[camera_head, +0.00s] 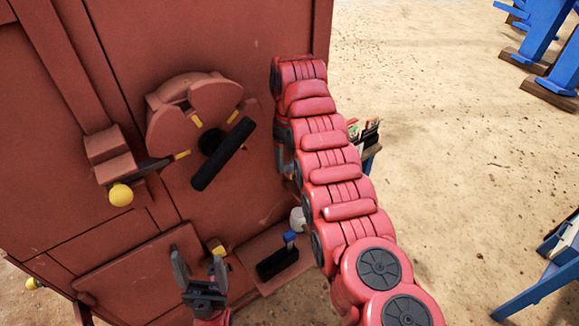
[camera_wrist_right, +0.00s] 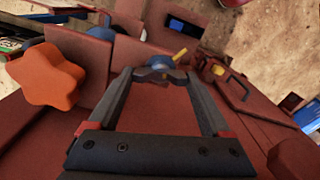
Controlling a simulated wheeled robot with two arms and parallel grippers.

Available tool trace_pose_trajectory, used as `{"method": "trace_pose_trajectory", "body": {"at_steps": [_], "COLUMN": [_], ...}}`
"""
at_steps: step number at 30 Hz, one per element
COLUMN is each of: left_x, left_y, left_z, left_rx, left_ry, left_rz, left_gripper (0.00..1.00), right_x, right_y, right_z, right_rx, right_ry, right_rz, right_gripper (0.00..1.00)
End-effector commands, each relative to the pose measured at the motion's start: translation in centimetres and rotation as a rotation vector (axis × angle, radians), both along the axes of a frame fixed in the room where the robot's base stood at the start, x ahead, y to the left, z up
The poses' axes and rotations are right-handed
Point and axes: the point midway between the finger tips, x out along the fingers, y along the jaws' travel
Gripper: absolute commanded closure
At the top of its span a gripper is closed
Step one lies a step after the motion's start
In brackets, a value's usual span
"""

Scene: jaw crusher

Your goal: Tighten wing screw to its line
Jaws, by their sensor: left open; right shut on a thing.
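The wing screw (camera_wrist_right: 158,74) shows in the right wrist view as a small grey winged part with a blue-grey centre, on the red machine face. A yellow mark (camera_wrist_right: 180,55) is right beside it; I cannot tell whether the wing lines up with it. My right gripper (camera_wrist_right: 157,77) is shut on the wing screw, one finger at each end of the wings. In the head view the right arm hides the wing screw. My left gripper (camera_head: 200,268) is open and empty, low in front of the machine.
The red machine (camera_head: 60,205) fills the left. It carries a round housing with a black bar (camera_head: 222,154), a yellow-knobbed lever (camera_head: 121,194) and a black box with a blue switch (camera_head: 278,262). An orange star knob (camera_wrist_right: 45,75) is left of my right gripper.

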Motion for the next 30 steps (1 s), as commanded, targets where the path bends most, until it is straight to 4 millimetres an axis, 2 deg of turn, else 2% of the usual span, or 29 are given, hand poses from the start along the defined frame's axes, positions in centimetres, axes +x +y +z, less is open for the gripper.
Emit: {"method": "trace_pose_trajectory", "body": {"at_steps": [1,9,21,30], "left_x": [0.0,0.0,0.0,0.0], "left_y": [0.0,0.0,0.0,0.0], "left_z": [-1.3,-3.5,-4.4,-4.6], "left_rx": [0.000,0.000,0.000,0.000], "left_ry": [0.000,0.000,0.000,0.000], "left_rz": [0.000,0.000,0.000,0.000], "left_gripper": [0.24,0.24,0.24,0.24], "right_x": [0.2,0.1,0.2,0.2], "right_y": [-0.1,0.0,-0.1,-0.1], "right_z": [-0.4,-0.2,0.1,0.2], "right_rx": [0.002,0.001,0.002,0.002], "right_ry": [-0.006,-0.004,-0.006,-0.005], "right_rz": [-0.044,-0.298,-0.618,-0.743], "right_gripper": [0.73,0.73,0.73,0.73]}}
